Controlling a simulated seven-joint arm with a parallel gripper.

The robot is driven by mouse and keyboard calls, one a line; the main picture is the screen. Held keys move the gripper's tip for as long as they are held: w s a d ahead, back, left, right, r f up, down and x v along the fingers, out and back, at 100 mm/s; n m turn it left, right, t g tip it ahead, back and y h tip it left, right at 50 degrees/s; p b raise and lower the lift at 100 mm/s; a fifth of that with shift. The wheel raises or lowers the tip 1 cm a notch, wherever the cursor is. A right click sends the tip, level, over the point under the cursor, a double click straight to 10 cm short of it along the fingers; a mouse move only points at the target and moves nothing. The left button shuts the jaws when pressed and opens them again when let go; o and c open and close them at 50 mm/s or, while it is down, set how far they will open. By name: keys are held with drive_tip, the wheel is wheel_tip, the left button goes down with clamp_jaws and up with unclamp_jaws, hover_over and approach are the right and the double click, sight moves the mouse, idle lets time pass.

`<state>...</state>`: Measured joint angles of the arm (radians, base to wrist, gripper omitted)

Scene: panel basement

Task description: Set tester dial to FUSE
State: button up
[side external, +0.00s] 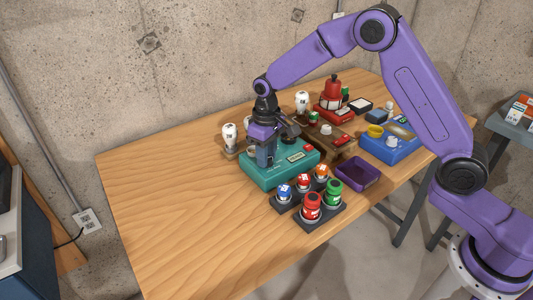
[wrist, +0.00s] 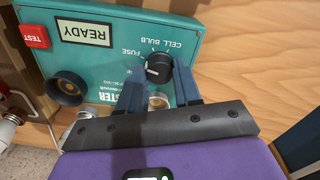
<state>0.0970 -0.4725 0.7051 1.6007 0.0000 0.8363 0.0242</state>
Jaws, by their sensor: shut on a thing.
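The teal tester (side external: 280,170) stands on the wooden table; it also fills much of the wrist view (wrist: 105,55). Its black round dial (wrist: 158,66) has a white pointer mark on its left side in the wrist view. The FUSE label is printed just left of the dial, with CELL and BULB above it, all upside down. I cannot tell whether the mark lines up exactly with FUSE. My gripper (wrist: 160,77) points down over the tester, its two dark blue fingers closed on either side of the dial. In the side view my gripper (side external: 265,160) hides the dial.
The tester carries a READY display (wrist: 85,32), a red TEST button (wrist: 34,36) and a black socket (wrist: 67,87). Coloured fuses in dark holders (side external: 311,207), a purple tray (side external: 360,173) and a blue box (side external: 390,145) stand nearby. The table's left side is clear.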

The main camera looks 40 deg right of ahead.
drive_tip(key=shift+m, duration=0.6)
drive_tip(key=o, duration=1)
drive_tip(key=shift+o, duration=0.2)
wheel_tip(320, 180, up, 18)
drive_tip(key=shift+f, duration=0.25)
